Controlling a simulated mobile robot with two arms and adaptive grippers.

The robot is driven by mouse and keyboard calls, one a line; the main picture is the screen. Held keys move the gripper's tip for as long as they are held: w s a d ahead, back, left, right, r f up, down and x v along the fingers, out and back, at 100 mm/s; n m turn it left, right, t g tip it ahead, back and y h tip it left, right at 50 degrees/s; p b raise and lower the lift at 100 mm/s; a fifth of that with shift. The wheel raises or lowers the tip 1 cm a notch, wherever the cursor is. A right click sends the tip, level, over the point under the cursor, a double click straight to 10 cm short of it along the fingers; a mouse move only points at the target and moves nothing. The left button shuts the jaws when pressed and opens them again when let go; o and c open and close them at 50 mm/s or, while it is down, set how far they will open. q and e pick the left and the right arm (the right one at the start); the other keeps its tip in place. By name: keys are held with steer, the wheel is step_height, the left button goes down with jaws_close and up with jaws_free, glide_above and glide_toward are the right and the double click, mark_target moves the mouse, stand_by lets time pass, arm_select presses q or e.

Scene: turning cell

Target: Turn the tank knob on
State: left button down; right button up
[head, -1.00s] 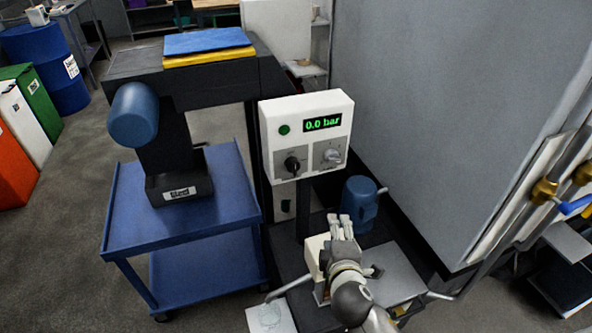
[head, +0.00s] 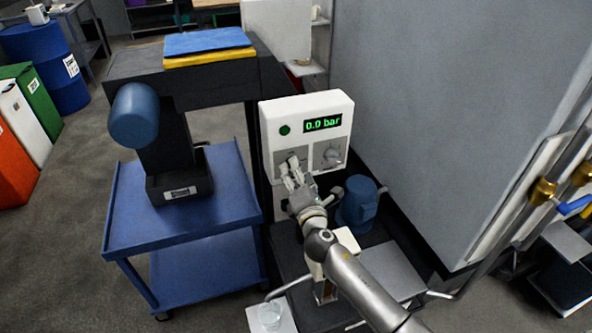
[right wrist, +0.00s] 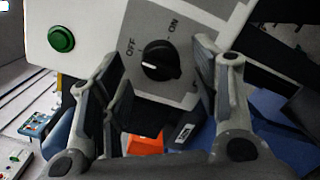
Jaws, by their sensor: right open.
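A white control box (head: 267,125) carries a display reading 0.0 bar (head: 323,122). In the right wrist view, a black knob (right wrist: 159,60) sits on a grey plate marked OFF and ON; its white mark points toward the OFF side. In the head view my gripper hides this knob. A silver knob (head: 332,155) is on the plate to its right; its labels are too small to read. My right gripper (head: 290,169) is open and empty in front of the black knob. In the right wrist view its fingers (right wrist: 157,62) stand on either side of the knob, apparently apart from it.
A green button (head: 285,130) is at the box's upper left. A blue motor-like unit (head: 358,200) stands below the box at right. A blue cart (head: 220,200) is at left, and a large grey cabinet wall (head: 430,110) closes off the right.

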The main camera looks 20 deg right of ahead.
steer(key=shift+w+d, duration=0.1)
steer(key=shift+w, duration=0.85)
steer(key=c, duration=1)
